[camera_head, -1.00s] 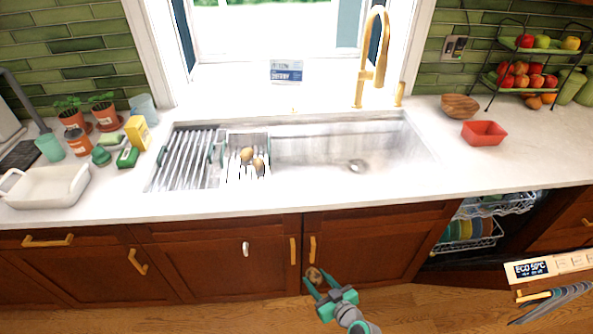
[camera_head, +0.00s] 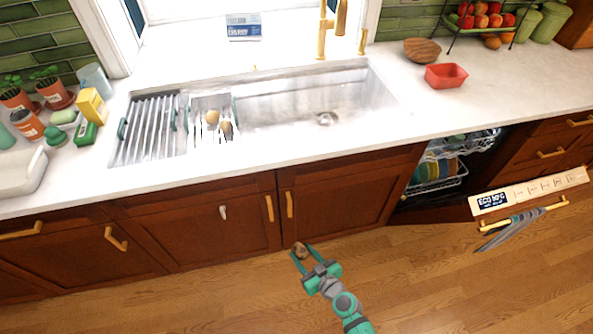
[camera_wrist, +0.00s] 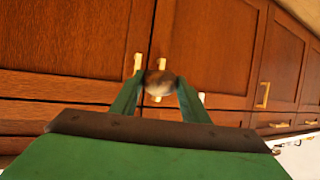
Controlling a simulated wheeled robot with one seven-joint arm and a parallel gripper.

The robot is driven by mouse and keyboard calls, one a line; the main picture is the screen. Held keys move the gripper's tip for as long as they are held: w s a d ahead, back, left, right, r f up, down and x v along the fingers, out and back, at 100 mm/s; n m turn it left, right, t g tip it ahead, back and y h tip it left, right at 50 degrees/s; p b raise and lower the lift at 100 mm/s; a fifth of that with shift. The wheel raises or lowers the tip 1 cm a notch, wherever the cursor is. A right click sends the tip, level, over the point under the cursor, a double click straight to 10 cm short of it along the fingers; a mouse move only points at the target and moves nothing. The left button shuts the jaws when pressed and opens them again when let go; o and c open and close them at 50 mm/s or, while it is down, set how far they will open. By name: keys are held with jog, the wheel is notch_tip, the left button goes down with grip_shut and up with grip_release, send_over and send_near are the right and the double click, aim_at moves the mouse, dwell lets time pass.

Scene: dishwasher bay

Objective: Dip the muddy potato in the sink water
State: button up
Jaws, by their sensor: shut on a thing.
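My gripper (camera_head: 301,256) is shut on a brown potato (camera_head: 300,248), held in front of the lower cabinet doors, below the counter. In the wrist view the potato (camera_wrist: 160,83) sits between the two teal fingertips, with brown and paler patches. The steel sink (camera_head: 290,105) is set in the counter above and beyond my gripper; its basin looks pale and wet, and I cannot tell the water level. Two other potatoes (camera_head: 212,117) lie in a wire basket (camera_head: 205,140) in the sink's left part.
A slatted drying rack (camera_head: 150,125) covers the sink's left end. A gold faucet (camera_head: 323,30) stands behind the basin. A red dish (camera_head: 446,76) and wooden bowl (camera_head: 422,51) are at right. The dishwasher door (camera_head: 530,192) hangs open at lower right. Counter front edge lies between gripper and sink.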

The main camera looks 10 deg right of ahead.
jog(key=s+a+f+m+t+h, duration=0.1)
jog(key=s+a+f, duration=0.1)
jog(key=s+f, duration=0.2)
jog(key=shift+s+a+f+m+h, duration=0.25)
jog(key=shift+s+m+h, duration=0.15)
jog(key=shift+s, duration=0.85)
jog(key=shift+a, duration=0.1)
jog(key=shift+s+a+m+h, duration=0.1)
jog(key=shift+a+m+h, duration=0.2)
jog(key=shift+a+h, duration=0.15)
jog(key=shift+w+a+r, duration=0.1)
jog(key=shift+w+a, duration=0.2)
jog(key=shift+w, duration=0.05)
